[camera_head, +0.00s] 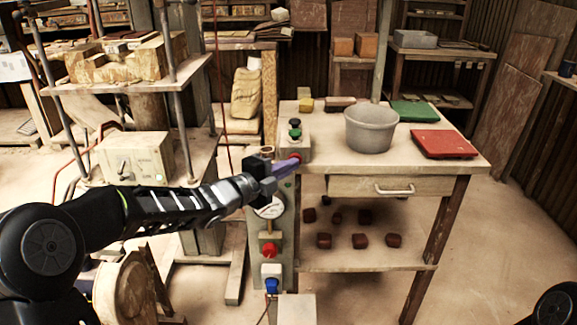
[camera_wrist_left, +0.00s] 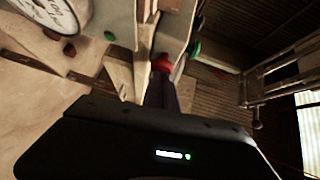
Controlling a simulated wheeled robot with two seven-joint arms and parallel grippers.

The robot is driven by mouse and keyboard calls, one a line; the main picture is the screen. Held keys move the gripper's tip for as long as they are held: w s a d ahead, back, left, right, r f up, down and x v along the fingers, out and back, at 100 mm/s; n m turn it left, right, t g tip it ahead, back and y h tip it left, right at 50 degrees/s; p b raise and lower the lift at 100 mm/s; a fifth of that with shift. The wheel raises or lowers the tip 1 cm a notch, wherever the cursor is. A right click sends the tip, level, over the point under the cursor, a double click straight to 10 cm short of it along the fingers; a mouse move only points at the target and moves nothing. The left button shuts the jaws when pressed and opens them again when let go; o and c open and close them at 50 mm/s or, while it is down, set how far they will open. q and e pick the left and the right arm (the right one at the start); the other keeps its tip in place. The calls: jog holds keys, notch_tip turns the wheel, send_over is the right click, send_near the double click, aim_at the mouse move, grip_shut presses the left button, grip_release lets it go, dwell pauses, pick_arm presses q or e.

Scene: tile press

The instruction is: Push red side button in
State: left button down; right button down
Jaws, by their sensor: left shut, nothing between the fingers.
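The red side button (camera_head: 295,157) sits on the front face of the small grey control box (camera_head: 292,143), which stands on the table's left end. My left gripper (camera_head: 290,165) reaches in from the left, shut and empty, with its purple-tinted fingertips at the button. In the left wrist view the fingers (camera_wrist_left: 162,97) point straight at the red button (camera_wrist_left: 162,64) and overlap its lower edge. I cannot tell whether they touch it or how far in it is. My right gripper is not in view.
Green and black buttons top the box. A grey bucket (camera_head: 370,128), red tray (camera_head: 444,144) and green tray (camera_head: 413,111) stand on the table. Below is a gauge panel (camera_head: 270,240) with a red knob and blue button. A rack (camera_head: 135,125) stands left.

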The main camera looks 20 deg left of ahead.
pick_arm(q)
jog(key=shift+w+a+r, duration=0.25)
jog(key=shift+w+a, duration=0.25)
jog(key=shift+w, duration=0.25)
